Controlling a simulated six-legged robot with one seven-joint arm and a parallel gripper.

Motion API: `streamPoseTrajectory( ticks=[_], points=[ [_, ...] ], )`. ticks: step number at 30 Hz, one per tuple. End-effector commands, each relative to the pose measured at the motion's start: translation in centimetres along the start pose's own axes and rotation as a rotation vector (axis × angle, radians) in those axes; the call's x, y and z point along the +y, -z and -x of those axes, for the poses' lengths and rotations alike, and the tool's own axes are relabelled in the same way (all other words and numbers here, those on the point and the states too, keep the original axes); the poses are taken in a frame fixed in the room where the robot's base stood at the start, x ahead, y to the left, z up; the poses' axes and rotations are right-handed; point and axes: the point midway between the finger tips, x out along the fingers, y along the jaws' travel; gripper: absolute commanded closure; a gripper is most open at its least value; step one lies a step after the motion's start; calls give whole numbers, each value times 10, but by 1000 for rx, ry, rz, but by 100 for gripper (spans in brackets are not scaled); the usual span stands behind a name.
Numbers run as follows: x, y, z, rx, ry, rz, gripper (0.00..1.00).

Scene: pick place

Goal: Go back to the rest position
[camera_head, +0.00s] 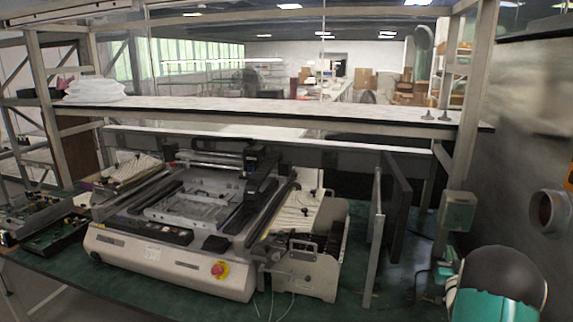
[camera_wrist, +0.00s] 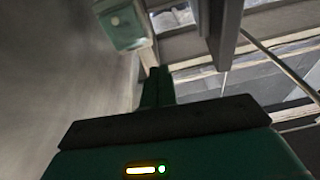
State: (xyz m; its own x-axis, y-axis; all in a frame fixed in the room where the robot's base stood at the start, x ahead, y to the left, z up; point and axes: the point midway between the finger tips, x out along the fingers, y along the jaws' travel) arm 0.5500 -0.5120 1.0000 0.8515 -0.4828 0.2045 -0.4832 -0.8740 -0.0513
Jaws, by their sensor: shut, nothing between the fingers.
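My gripper (camera_wrist: 160,74) shows in the wrist view as narrow dark green fingers together above a wide dark bar. It is shut with nothing held, and it is in the air, pointing toward the grey-green box (camera_wrist: 122,24) and a metal post. In the head view a teal and black rounded part of my arm shows at the bottom right; my fingers cannot be seen there.
A pale machine (camera_head: 165,262) with a red button stands on the green bench (camera_head: 70,285). Circuit boards (camera_head: 50,235) lie at the left. A shelf (camera_head: 270,108) with a white stack (camera_head: 95,90) crosses above. Posts, a grey-green box (camera_head: 457,212) and a wall crowd the right.

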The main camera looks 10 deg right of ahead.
Motion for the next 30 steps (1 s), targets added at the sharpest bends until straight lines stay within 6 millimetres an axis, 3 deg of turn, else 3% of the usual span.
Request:
streamPoseTrajectory(
  ticks=[1, 7, 14, 17, 23, 30],
  points=[
    [-19, 17, -5, -28, 4, 4, 100],
    [-95, 64, -4, -201, 11, 24, 100],
    [-177, 110, 35, -409, 42, 44, 100],
    [-210, 126, 62, -499, 65, 55, 100],
    [-267, 154, 135, -685, 131, 83, 100],
    [-313, 178, 248, -911, 242, 136, 100]
  ],
)
